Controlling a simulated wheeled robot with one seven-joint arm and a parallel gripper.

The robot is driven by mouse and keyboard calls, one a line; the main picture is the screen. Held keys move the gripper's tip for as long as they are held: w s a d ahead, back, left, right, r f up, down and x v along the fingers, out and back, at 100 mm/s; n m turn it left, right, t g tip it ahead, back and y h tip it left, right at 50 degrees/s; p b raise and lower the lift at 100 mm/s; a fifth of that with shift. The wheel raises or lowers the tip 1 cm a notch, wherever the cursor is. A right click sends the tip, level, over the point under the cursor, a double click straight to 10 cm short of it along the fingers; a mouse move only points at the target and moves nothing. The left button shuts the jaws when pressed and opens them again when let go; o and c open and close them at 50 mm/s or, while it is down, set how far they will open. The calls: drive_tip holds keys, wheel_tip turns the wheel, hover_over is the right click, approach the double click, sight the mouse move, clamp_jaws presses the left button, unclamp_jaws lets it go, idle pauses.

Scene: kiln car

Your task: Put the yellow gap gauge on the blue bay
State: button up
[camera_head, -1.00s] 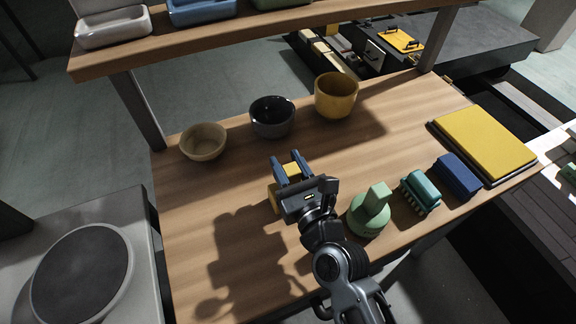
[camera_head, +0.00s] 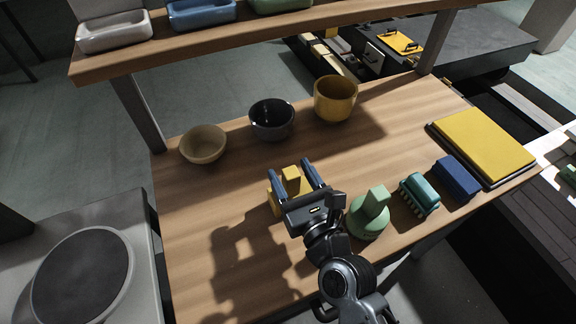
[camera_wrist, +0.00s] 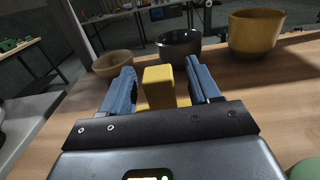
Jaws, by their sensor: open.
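The yellow gap gauge (camera_head: 291,177) stands on the wooden table, a block with a raised upright part. My gripper (camera_head: 294,172) is open, its two blue fingers on either side of the gauge's upright part. In the wrist view the upright part of the gauge (camera_wrist: 158,86) shows between the spread fingers (camera_wrist: 160,85), with gaps on both sides. The gauge's lower part is partly hidden by my gripper. A blue bay (camera_head: 200,13), a shallow tray, sits on the shelf above the table's back edge, between a white and a green one.
A tan bowl (camera_head: 203,144), a dark bowl (camera_head: 271,119) and a mustard pot (camera_head: 335,98) stand behind the gauge. A green stamp-like tool (camera_head: 369,215), a teal brush (camera_head: 419,193), a blue block (camera_head: 457,177) and a yellow slab (camera_head: 484,143) lie to the right.

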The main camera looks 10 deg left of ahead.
drive_tip(key=b+v, duration=0.1)
drive_tip(key=v, duration=0.9)
drive_tip(key=s+d+n+h, duration=0.6)
drive_tip(key=s+d+n, duration=0.8)
drive_tip(key=d, duration=0.3)
drive_tip(key=s+d+r+n+h, duration=0.2)
drive_tip(key=s+r+n, duration=0.1)
drive_tip(key=s+n, duration=0.3)
drive_tip(key=s+d+r+n+h, duration=0.2)
drive_tip(key=s+r+n, duration=0.1)
drive_tip(key=s+n, duration=0.4)
drive_tip(key=shift+d+r+n, duration=0.25)
drive_tip(key=shift+d+n, duration=0.15)
drive_tip(key=shift+n, duration=0.7)
